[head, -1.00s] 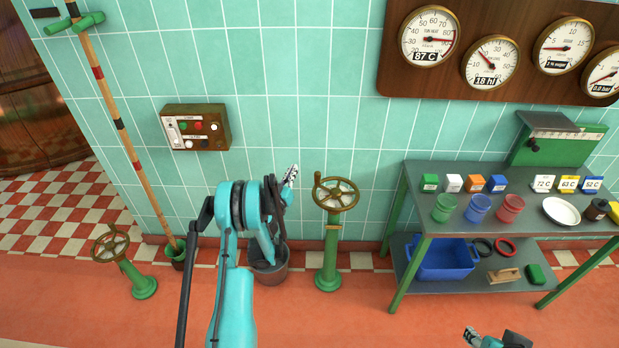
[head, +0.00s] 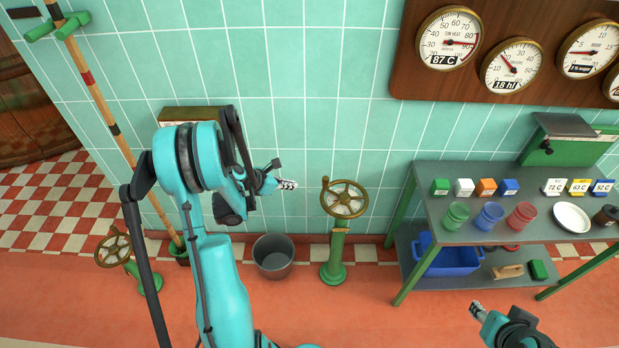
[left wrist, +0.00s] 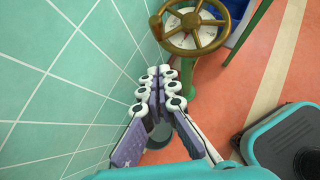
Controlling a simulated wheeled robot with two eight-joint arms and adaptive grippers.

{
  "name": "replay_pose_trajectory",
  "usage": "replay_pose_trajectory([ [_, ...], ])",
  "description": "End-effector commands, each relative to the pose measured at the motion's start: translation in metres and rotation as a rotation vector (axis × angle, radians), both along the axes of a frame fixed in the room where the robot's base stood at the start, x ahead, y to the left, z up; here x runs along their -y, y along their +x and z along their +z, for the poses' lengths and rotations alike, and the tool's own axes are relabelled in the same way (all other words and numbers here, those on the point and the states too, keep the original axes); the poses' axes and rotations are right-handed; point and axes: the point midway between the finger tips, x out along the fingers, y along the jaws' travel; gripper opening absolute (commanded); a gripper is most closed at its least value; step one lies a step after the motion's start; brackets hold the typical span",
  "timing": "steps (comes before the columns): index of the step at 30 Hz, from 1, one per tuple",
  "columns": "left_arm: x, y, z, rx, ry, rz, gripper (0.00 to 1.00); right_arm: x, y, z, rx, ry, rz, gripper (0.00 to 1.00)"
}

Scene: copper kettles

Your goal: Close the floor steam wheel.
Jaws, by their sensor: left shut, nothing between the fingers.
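A brass-coloured handwheel (head: 345,198) sits on a green floor pedestal (head: 334,262) in the middle of the head view. A second, similar wheel (head: 113,247) on a green stand is at the far left. Which of them is the steam wheel I cannot tell. My left gripper (head: 288,184) is shut and empty, just left of the middle wheel and apart from it, pointing right. In the left wrist view the shut fingers (left wrist: 165,75) point toward the same wheel (left wrist: 193,30), which lies beyond them. My right gripper (head: 477,309) is low at the right; its fingers are too small to judge.
A grey bucket (head: 273,257) stands on the floor left of the middle pedestal. A green-legged table (head: 447,228) with cups, small blocks and a plate is at the right. A pole (head: 110,122) leans at the left. A wall box (head: 188,113) is mostly hidden behind my left arm.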

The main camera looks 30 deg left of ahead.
Motion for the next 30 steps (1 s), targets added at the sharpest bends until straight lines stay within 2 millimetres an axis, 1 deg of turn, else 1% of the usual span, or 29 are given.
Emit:
replay_pose_trajectory([
  [5, 0.008, 0.017, -0.019, 0.000, -0.003, -0.004, 0.00, 0.000, 0.000, -0.010, 0.000, 0.000, 0.000, 0.40],
  [12, 0.021, 0.053, -0.055, 0.001, 0.000, -0.004, 0.00, 0.000, 0.000, -0.028, 0.000, 0.000, 0.000, 0.40],
  [16, 0.028, 0.071, -0.072, 0.001, 0.001, -0.003, 0.00, 0.000, 0.000, -0.037, 0.000, 0.000, 0.000, 0.40],
  [18, 0.033, 0.082, -0.069, 0.000, 0.000, -0.004, 0.00, 0.000, 0.000, -0.040, 0.000, 0.000, 0.000, 0.40],
  [22, 0.038, 0.096, -0.068, 0.001, 0.001, -0.003, 0.00, 0.000, 0.000, -0.044, 0.000, 0.000, 0.000, 0.40],
  [25, 0.040, 0.102, -0.067, 0.000, 0.001, -0.001, 0.00, 0.000, 0.000, -0.045, 0.000, 0.000, 0.000, 0.40],
  [30, 0.041, 0.105, -0.066, 0.000, 0.001, -0.001, 0.00, 0.000, 0.000, -0.045, 0.000, 0.000, 0.000, 0.40],
])
